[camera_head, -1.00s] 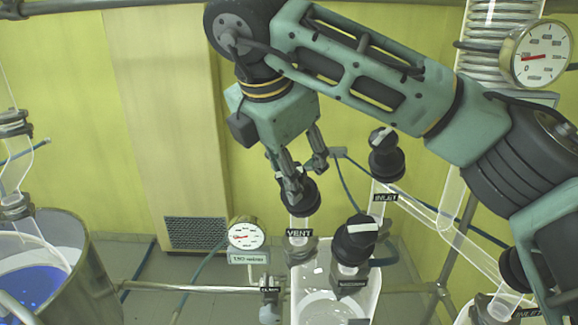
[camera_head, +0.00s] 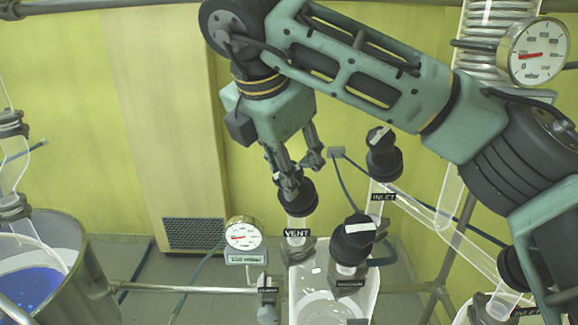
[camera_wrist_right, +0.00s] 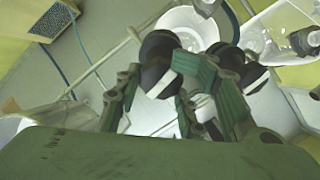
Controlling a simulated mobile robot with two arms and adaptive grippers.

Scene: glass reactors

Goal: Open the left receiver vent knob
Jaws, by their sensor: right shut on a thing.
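The black vent knob (camera_head: 297,201) stands on top of the left receiver's port, above the VENT label (camera_head: 297,233). My right gripper (camera_head: 290,182) reaches down from above and is shut on this knob; the fingers cover much of its top, so its turn angle is hard to read. In the right wrist view, a black knob with a white stripe (camera_wrist_right: 157,52) shows between the fingers of my right gripper (camera_wrist_right: 160,78). My left gripper is not in view.
The vacuum knob (camera_head: 355,240) stands close in front and to the right; the inlet knob (camera_head: 383,160) is farther back. A round gauge (camera_head: 243,234) sits left of the vent. A metal pot with blue liquid (camera_head: 35,285) is at the left. Glass tubing runs at the right.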

